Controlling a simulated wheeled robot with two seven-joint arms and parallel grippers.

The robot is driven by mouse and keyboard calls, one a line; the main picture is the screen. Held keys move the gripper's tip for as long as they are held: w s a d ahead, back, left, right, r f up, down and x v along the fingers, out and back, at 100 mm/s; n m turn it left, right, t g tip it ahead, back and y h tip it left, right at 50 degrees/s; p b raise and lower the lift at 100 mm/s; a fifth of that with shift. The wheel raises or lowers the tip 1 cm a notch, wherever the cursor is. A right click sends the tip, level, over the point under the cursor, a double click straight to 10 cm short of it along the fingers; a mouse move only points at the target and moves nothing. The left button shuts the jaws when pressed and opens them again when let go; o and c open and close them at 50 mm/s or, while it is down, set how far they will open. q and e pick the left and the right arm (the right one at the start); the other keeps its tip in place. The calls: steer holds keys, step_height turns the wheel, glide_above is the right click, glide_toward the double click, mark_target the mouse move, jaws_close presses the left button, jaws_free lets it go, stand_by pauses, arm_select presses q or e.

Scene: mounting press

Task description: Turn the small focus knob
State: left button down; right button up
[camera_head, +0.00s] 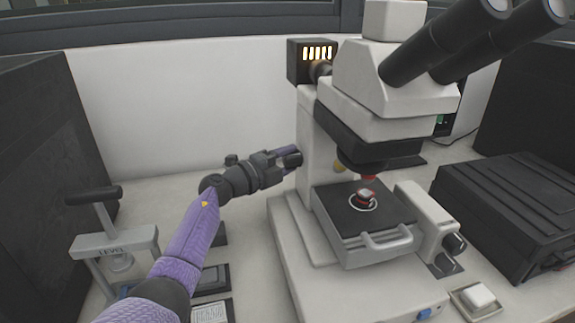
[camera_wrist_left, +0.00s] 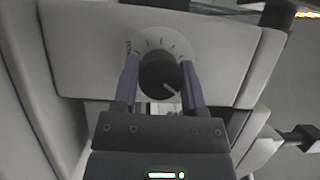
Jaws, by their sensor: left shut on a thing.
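My left gripper (camera_head: 288,154) reaches in from the left to the side of the white microscope (camera_head: 310,140). In the left wrist view, the two purple fingers of the left gripper (camera_wrist_left: 159,84) are shut on the black focus knob (camera_wrist_left: 158,72), one on each side. The knob has a light pointer line aimed to the lower right. A dial of tick marks (camera_wrist_left: 160,42) curves above the knob on the white housing. In the head view the knob is largely hidden by the gripper. My right gripper is in neither view.
A levelling press (camera_head: 112,240) stands at the left. A ribbed black case (camera_head: 510,205) and a small dish (camera_head: 478,300) are at the right.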

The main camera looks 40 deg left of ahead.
arm_select(q)
steer(key=shift+f, duration=0.15)
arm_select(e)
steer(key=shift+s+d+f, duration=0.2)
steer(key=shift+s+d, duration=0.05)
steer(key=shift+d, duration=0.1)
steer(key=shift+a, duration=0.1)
arm_select(q)
steer(key=shift+c, duration=0.7)
jaws_free()
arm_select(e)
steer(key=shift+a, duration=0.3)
arm_select(q)
steer(key=shift+r, duration=0.2)
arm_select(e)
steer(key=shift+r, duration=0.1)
